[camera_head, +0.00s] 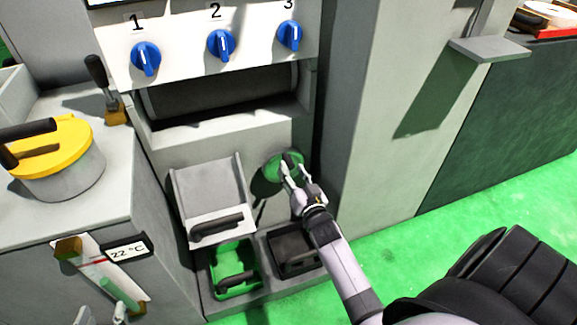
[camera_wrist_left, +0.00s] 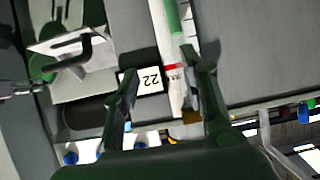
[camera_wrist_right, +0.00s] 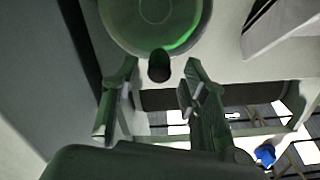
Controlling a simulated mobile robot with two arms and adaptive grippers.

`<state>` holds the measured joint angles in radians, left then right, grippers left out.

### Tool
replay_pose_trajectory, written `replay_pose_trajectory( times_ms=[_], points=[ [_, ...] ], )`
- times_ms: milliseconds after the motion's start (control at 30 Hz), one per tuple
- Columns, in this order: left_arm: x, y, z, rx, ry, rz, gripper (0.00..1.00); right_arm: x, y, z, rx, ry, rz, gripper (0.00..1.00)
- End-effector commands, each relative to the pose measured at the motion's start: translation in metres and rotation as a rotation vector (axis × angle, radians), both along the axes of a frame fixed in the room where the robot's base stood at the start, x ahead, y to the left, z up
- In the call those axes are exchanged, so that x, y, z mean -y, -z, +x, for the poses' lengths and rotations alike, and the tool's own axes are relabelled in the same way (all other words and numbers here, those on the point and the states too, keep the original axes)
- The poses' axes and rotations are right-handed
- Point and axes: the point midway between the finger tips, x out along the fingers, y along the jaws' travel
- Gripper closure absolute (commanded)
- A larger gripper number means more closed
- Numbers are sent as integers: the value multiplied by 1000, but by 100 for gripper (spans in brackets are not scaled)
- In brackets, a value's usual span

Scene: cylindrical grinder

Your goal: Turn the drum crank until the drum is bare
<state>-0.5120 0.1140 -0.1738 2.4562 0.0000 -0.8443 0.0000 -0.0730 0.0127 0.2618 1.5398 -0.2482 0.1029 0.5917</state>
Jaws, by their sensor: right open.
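The drum (camera_head: 222,92) is a dark grey cylinder in the opening under the blue knobs; I cannot tell what covers it. The drum crank is a round green-lit disc (camera_head: 283,164) low on the front, partly hidden by my right gripper (camera_head: 291,170). In the right wrist view the crank disc (camera_wrist_right: 155,18) has a dark knob (camera_wrist_right: 159,66) that appears between my right gripper's open fingers (camera_wrist_right: 160,72); contact is unclear. My left gripper (camera_head: 102,314) only shows its tips at the bottom left. In the left wrist view, its fingers (camera_wrist_left: 158,66) are apart and empty.
A light chute (camera_head: 210,190) and two handled drawers, green (camera_head: 235,268) and black (camera_head: 291,250), sit below. A yellow-lidded pot (camera_head: 62,165) and a lever (camera_head: 106,90) stand on the left counter. A 22 °C display (camera_head: 126,250) is on its front.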

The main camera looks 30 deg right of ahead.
Motion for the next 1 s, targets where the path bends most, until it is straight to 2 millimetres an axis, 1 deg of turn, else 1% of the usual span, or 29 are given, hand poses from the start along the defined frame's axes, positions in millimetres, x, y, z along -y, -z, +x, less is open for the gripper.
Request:
replay_pose_trajectory(
  times_ms=[33, 100, 200, 300, 467, 700, 1000],
  points=[
    [3, -6, 6, 49, 3, -12, 60, 2, 1, 9, 2, 0, -1, 59],
    [6, -17, 12, 112, 8, -27, 60, 5, 1, 18, 1, 0, 0, 59],
    [9, -31, 19, 187, 12, -44, 60, 7, 1, 29, 0, 0, 0, 59],
    [12, -40, 22, 237, 16, -56, 60, 9, 1, 35, 0, 0, 0, 59],
    [13, -48, 24, 274, 17, -66, 60, 10, 0, 40, -1, 1, 0, 59],
    [13, -48, 24, 277, 17, -67, 60, 10, 0, 40, -1, 1, 0, 59],
    [13, -48, 24, 276, 18, -66, 60, 10, 0, 40, -1, 1, 0, 79]
  ],
)
